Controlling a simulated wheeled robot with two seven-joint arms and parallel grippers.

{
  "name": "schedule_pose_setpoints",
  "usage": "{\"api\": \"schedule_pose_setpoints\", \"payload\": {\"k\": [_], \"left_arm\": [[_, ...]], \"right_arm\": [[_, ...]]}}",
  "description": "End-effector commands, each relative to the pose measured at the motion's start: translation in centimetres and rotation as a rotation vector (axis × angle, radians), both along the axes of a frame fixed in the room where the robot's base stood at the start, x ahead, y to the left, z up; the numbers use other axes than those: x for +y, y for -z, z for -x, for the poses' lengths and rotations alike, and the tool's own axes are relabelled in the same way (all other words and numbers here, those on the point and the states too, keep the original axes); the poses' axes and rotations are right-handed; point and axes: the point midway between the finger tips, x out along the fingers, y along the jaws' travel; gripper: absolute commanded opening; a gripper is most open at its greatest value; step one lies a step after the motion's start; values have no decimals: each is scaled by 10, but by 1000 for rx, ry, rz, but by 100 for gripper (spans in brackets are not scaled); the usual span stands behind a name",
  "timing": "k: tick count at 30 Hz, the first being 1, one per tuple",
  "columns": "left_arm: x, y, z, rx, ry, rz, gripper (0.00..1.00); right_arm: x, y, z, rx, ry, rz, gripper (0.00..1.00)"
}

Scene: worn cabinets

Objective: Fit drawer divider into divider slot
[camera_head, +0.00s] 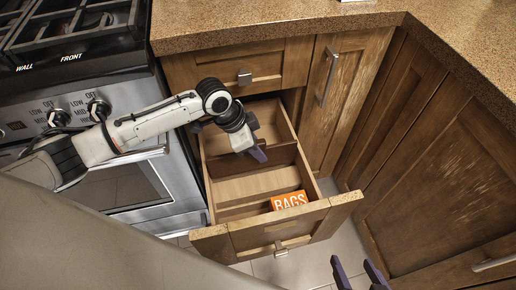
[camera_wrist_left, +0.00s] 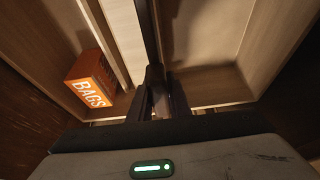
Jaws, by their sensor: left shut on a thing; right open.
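The drawer divider (camera_head: 283,155) is a dark brown board lying crosswise in the open wooden drawer (camera_head: 310,165), toward the back half. My left gripper (camera_head: 258,153) is shut on its upper edge from above. In the left wrist view the divider (camera_wrist_left: 148,30) shows as a dark bar running up from between the fingers (camera_wrist_left: 158,98). A pale wooden strip (camera_wrist_left: 118,40) runs beside it, apart from it in that view. I cannot tell whether the divider's ends sit in a slot. My right gripper (camera_head: 358,275) is open and empty outside the drawer, at the bottom edge.
An orange BAGS box (camera_head: 289,201) lies in the drawer's front right part; it also shows in the left wrist view (camera_wrist_left: 91,83). A stove (camera_head: 120,150) stands left of the drawer. The countertop (camera_head: 270,25) overhangs behind. Cabinet doors (camera_head: 345,95) stand to the right.

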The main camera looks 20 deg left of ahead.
Motion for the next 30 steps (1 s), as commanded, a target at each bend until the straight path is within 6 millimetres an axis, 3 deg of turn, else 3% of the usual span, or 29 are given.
{"api": "schedule_pose_setpoints", "payload": {"k": [30], "left_arm": [[0, 31, 0, -1, 0, 0, 0]], "right_arm": [[0, 11, 0, 0, 0, 0, 56]]}}
